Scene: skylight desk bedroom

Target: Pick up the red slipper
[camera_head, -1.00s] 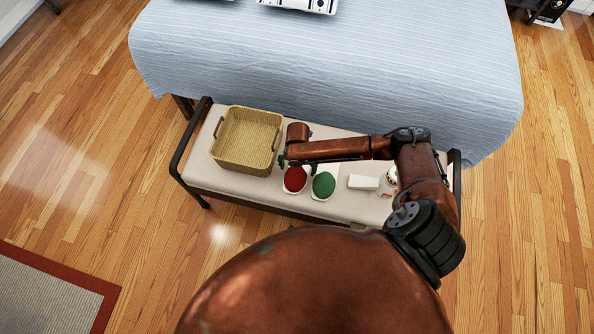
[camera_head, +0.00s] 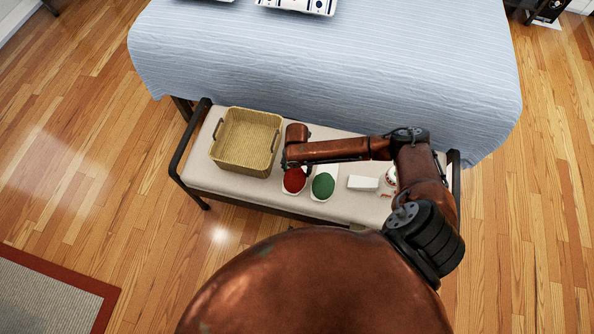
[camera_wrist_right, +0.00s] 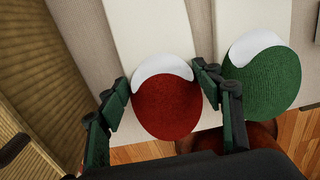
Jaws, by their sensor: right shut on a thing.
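The red slipper (camera_head: 293,181) lies on the bench between a basket and a green slipper. In the right wrist view the red slipper (camera_wrist_right: 167,105) has a white rim at its opening and sits between the two fingers. My right gripper (camera_wrist_right: 163,90) is shut on it, one finger against each side. In the head view my right gripper (camera_head: 287,165) is above the slipper's far end and partly hides it. My left gripper is not in view.
The green slipper (camera_head: 323,185) lies close on the right, also in the wrist view (camera_wrist_right: 264,80). A woven basket (camera_head: 245,142) stands on the left of the bench (camera_head: 240,187). A white box (camera_head: 363,183) lies further right. The bed (camera_head: 330,70) is behind.

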